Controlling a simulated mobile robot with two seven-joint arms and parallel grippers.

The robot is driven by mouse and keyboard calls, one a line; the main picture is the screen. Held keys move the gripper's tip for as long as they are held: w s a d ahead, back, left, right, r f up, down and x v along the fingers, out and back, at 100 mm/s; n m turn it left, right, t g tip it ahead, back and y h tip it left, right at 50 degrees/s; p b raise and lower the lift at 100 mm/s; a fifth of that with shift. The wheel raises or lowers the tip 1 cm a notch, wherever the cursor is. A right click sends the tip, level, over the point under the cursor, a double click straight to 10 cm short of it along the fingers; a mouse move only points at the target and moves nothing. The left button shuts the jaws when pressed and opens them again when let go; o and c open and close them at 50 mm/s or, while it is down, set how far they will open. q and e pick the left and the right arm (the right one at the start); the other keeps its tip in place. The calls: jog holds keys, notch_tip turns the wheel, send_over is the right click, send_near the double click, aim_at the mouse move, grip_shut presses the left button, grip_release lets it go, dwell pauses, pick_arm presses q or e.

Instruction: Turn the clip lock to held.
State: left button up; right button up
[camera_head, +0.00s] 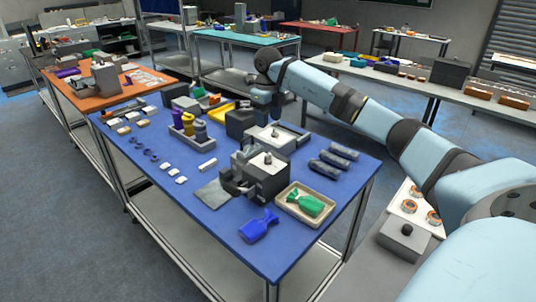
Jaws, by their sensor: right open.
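My right arm comes in from the right. My right gripper (276,112) hangs down over the back of the blue-topped table (150,178), partly hidden and small. It is open, with nothing seen between its fingers. A grey block device (270,175) with a dark clamp-like part (236,182) stands near the table's front, apart from the gripper. A similar grey block device (274,137) stands just behind it, close below the gripper. I cannot tell which part is the clip lock, nor its setting. My left gripper is not in view.
A cream tray (293,211) holds a green bag (311,205); a blue bag (259,226) lies in front. Dark cylinders (333,160) lie at the right. A grey bin (188,133) with bottles and several small parts fill the left. Other tables stand behind.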

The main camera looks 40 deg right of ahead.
aim_at(268, 154)
notch_tip(268, 154, down, 13)
jog(key=shift+p, duration=0.9)
jog(key=c, duration=0.9)
